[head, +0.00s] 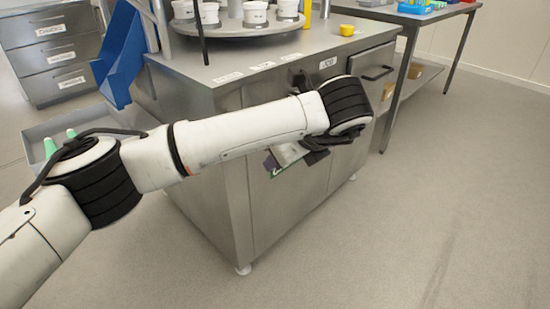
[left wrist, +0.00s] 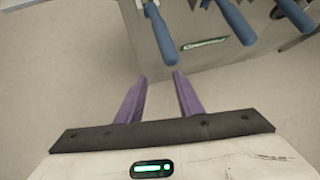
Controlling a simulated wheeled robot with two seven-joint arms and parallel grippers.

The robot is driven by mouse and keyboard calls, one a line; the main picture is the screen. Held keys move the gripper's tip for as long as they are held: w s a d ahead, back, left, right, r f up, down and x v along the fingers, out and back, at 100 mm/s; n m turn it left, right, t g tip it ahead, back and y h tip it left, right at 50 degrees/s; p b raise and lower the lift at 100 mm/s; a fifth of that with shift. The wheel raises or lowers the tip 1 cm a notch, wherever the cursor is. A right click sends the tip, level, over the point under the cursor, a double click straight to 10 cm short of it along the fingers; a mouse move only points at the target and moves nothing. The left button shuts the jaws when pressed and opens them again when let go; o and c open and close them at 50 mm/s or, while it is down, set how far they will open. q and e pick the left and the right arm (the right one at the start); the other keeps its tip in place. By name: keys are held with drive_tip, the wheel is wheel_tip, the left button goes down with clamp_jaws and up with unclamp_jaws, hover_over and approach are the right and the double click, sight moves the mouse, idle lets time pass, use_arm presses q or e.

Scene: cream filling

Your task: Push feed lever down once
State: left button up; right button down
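My left arm reaches in from the left across the front of a steel cabinet (head: 222,150). Its gripper hangs low before the cabinet front, partly hidden by my wrist in the head view. In the left wrist view, my left gripper (left wrist: 160,77) has two purple fingers spread apart with nothing between them. Several blue handles (left wrist: 236,22) on metal shafts lie beyond the fingertips, apart from them. I cannot tell which, if any, is the feed lever. A dark fitting (head: 300,78) shows above my arm near a small label, partly hidden. My right gripper is out of view.
A round turntable (head: 240,28) with several white cups stands on the cabinet top. A blue chute (head: 122,55) is at the left, and another table (head: 425,14) at the back right. The floor at right is clear.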

use_arm(q)
drive_tip(key=v, duration=0.3)
drive_tip(key=shift+s+d+r, duration=0.15)
drive_tip(key=shift+s+r, duration=0.05)
drive_tip(key=shift+r, duration=0.1)
